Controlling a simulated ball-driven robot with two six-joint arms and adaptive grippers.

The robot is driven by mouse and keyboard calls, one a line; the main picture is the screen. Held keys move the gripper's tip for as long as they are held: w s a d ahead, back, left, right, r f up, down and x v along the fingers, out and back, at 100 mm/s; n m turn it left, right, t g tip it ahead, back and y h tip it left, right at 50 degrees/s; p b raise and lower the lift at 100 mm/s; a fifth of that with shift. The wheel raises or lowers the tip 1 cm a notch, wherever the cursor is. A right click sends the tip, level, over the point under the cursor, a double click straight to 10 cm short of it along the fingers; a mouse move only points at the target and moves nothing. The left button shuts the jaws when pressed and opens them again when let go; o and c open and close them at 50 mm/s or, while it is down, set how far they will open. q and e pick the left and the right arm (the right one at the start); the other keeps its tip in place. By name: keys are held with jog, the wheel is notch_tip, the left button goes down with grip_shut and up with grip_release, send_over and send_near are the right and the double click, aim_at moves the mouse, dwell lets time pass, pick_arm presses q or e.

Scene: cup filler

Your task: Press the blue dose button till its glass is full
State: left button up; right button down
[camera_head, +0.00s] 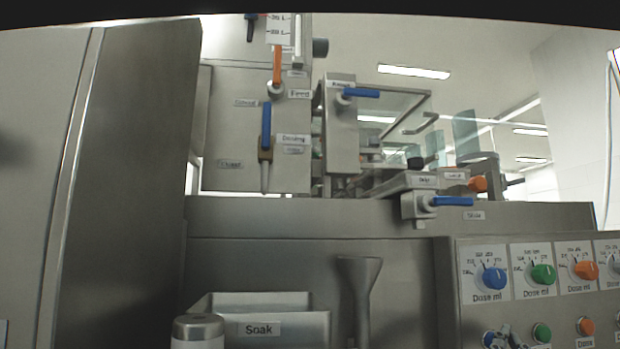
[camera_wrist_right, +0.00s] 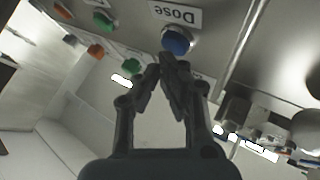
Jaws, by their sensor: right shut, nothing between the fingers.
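The blue dose button (camera_head: 489,338) sits low on the control panel at the lower right of the head view. In the right wrist view the blue button (camera_wrist_right: 177,40) is just beyond the fingertips, beside an upside-down "Dose" label. My right gripper (camera_head: 510,340) is shut and empty, right in front of the button and partly covering it. In the right wrist view the closed fingertips (camera_wrist_right: 168,62) point at the button's lower edge; I cannot tell whether they touch it. No glass can be made out. My left gripper is not in view.
Blue (camera_head: 494,278), green (camera_head: 542,273) and orange (camera_head: 585,270) dose knobs sit above the buttons. Green (camera_head: 541,333) and orange (camera_head: 585,326) buttons lie to the right. A "Soak" tray (camera_head: 300,322) and a metal funnel (camera_head: 358,285) stand to the left.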

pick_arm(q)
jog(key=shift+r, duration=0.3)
pick_arm(e)
jog(key=shift+s, duration=0.35)
pick_arm(q)
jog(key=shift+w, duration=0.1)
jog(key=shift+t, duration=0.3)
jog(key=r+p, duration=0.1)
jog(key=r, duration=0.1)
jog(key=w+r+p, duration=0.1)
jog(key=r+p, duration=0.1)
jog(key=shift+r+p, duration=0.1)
jog(key=shift+p, duration=0.2)
pick_arm(e)
jog(key=s+d, duration=0.1)
jog(key=s, duration=0.5)
dwell(0.9)
